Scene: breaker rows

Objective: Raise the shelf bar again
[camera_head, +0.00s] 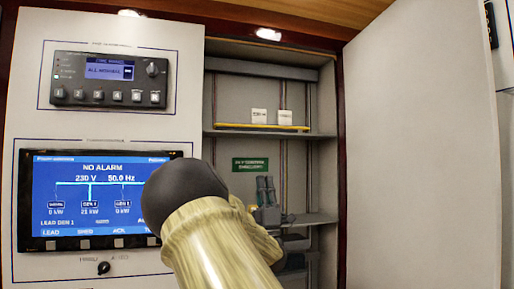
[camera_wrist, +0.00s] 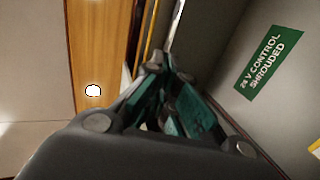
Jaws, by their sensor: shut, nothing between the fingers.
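The shelf bar, a thin yellow strip (camera_head: 262,127), lies low along the front of the upper shelf (camera_head: 318,135) in the open cabinet. Two small white blocks stand behind it, one (camera_head: 259,116) left and one (camera_head: 284,117) right. My gripper (camera_head: 265,180) points up below that shelf, apart from the bar in the picture. In the wrist view its teal fingers (camera_wrist: 170,75) are shut with nothing held. A thin yellow strip (camera_wrist: 148,38) shows beyond the fingertips there; I cannot tell for sure that it is the bar.
A green sign (camera_head: 250,164) is on the cabinet's back wall, right of the fingers in the wrist view (camera_wrist: 265,62). A lower shelf (camera_head: 315,218) lies around my gripper's height. The open door (camera_head: 420,150) bounds the right; a blue display panel (camera_head: 95,195) is at the left.

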